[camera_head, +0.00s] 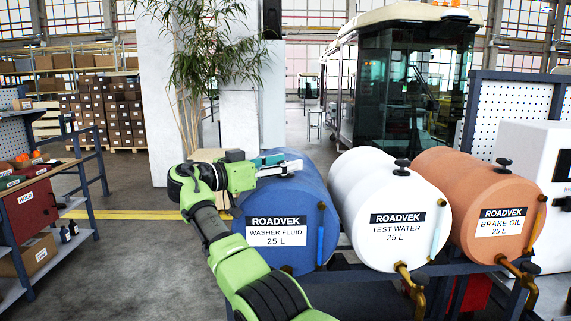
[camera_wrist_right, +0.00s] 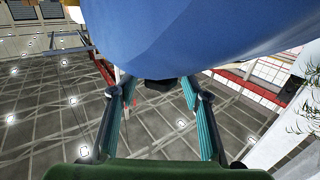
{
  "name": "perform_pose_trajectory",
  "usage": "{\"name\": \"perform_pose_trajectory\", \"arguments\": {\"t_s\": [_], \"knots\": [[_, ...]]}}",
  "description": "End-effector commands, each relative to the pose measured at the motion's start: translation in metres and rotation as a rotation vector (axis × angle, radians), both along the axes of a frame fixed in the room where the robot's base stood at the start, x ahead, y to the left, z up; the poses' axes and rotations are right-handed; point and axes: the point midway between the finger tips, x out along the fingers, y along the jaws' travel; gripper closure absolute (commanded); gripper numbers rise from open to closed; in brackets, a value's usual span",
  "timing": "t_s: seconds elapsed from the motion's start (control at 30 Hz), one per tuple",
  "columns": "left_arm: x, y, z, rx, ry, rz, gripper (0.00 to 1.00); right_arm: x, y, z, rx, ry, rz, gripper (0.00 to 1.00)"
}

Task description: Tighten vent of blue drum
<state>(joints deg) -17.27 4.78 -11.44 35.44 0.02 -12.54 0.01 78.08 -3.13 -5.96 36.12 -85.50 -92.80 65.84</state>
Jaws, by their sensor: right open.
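The blue drum (camera_head: 287,200), labelled washer fluid, lies on its side on a trolley, at the left of three drums. It also fills the top of the right wrist view (camera_wrist_right: 190,35). My right gripper (camera_head: 285,165) is over the top of the blue drum, its fingers pointing right. In the right wrist view the gripper (camera_wrist_right: 158,88) is open, with its two fingers apart. The dark vent (camera_wrist_right: 160,84) of the blue drum shows between the fingertips, partly cut off by the drum's edge. In the head view the vent is hidden by the gripper. My left gripper is not in view.
The white drum (camera_head: 388,222) and the orange drum (camera_head: 480,200) stand close to the right, each with a dark vent knob on top. Brass taps (camera_head: 412,283) stick out in front. A shelf (camera_head: 45,200) stands at left. A plant (camera_head: 200,60) rises behind the gripper.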

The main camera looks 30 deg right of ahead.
Motion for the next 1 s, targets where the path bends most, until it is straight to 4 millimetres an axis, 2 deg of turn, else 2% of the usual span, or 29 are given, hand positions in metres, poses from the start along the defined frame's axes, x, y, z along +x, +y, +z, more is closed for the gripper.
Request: {"name": "perform_pose_trajectory", "arguments": {"t_s": [0.3, 0.5, 0.7, 1.0], "knots": [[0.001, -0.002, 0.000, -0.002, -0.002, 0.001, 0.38, -0.003, 0.065, 0.000, 0.000, 0.001, 0.004, 0.56], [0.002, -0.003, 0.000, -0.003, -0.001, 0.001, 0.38, -0.005, 0.098, 0.000, 0.001, 0.002, 0.001, 0.56], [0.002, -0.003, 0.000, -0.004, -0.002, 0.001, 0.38, -0.007, 0.111, -0.001, 0.001, 0.002, -0.002, 0.56], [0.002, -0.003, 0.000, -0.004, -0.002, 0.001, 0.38, -0.007, 0.111, -0.001, 0.002, 0.001, -0.002, 0.56]]}}
